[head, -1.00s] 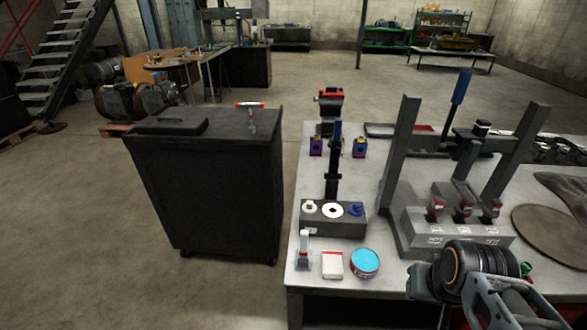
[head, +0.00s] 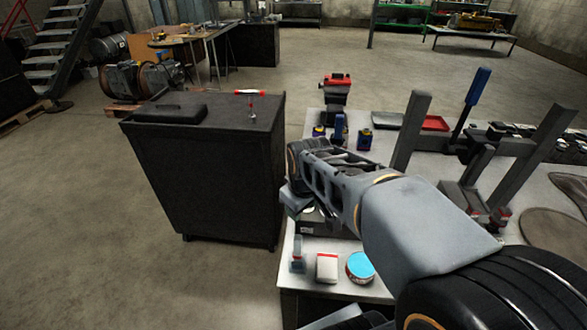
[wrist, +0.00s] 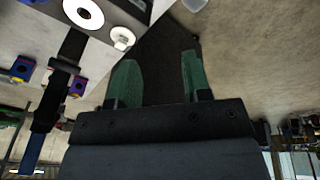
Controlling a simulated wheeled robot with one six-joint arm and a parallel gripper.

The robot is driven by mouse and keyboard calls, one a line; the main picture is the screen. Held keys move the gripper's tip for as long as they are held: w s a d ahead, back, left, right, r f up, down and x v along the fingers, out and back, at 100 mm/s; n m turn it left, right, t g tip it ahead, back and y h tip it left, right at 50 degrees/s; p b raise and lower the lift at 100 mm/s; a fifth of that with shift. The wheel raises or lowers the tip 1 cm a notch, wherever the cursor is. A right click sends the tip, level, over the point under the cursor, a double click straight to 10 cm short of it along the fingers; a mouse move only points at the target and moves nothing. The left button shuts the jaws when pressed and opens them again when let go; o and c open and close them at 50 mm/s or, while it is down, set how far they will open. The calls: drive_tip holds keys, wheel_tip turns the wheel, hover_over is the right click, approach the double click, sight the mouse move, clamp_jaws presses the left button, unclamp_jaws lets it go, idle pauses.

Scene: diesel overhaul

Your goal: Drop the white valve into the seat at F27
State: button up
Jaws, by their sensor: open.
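The white valve (wrist: 122,38) stands upright in a grey block (wrist: 102,32), beside a white ring (wrist: 83,14), in the wrist view. My gripper (wrist: 158,58) is open and empty, its two green fingers apart, to the right of the valve and not touching it. In the head view my arm covers most of the block and hides the valve. A grey fixture with red-topped parts (head: 500,214) stands on the bench at the right, partly behind my arm. I cannot read an F27 mark.
A dark cabinet (head: 205,180) with a red-and-white tool (head: 250,93) on top stands left of the bench. A blue-lidded tin (head: 360,266) and a white-and-red box (head: 327,267) lie near the bench's front edge. Grey posts (head: 411,130) rise at the right.

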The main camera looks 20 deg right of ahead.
drive_tip(key=w+d+n+g+p, duration=0.1)
drive_tip(key=w+d+n, duration=0.1)
drive_tip(key=w, duration=0.1)
drive_tip(key=w+d+f+n+p, duration=0.1)
drive_tip(key=w+d+n, duration=0.1)
drive_tip(key=w+n, duration=0.1)
drive_tip(key=w+d+n+g+p, duration=0.1)
drive_tip(key=w+d+n, duration=0.1)
drive_tip(key=w, duration=0.2)
drive_tip(key=shift+d+f+n+g+p, duration=0.2)
drive_tip(key=shift+d+n+g+p, duration=0.1)
drive_tip(key=shift+n+p, duration=0.1)
drive_tip(key=shift+s+f+b, duration=0.1)
drive_tip(key=shift+f+b, duration=3.25)
drive_tip(key=shift+f, duration=1.15)
drive_tip(key=shift+c, duration=0.3)
clamp_jaws()
drive_tip(key=shift+r, duration=0.1)
